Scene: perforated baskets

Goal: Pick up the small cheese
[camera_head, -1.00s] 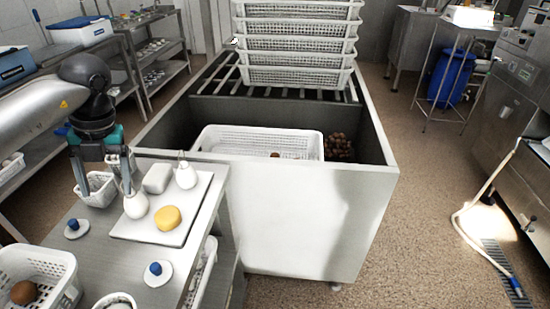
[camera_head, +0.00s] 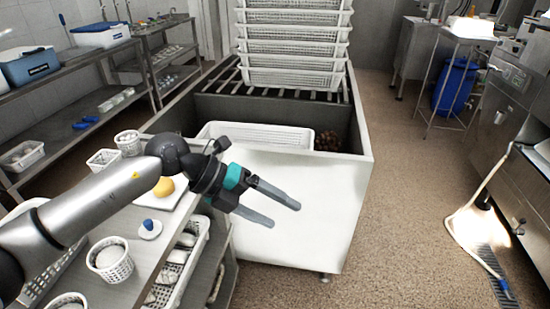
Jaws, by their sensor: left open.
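A round yellow cheese (camera_head: 165,186) lies on a white board (camera_head: 173,204) on the metal table at the left, partly covered by my left arm. The rest of the board is mostly hidden behind that arm. My left gripper (camera_head: 285,215) is open and empty, its two fingers pointing right and slightly down. It is in front of the big white tub's wall, to the right of the board and apart from the cheese. My right gripper is out of view.
A large tub (camera_head: 310,190) holds a white perforated basket (camera_head: 265,135), with stacked baskets (camera_head: 295,45) behind. On the table are a blue-knobbed white disc (camera_head: 149,229) and a small basket (camera_head: 109,260). Floor on the right is mostly clear.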

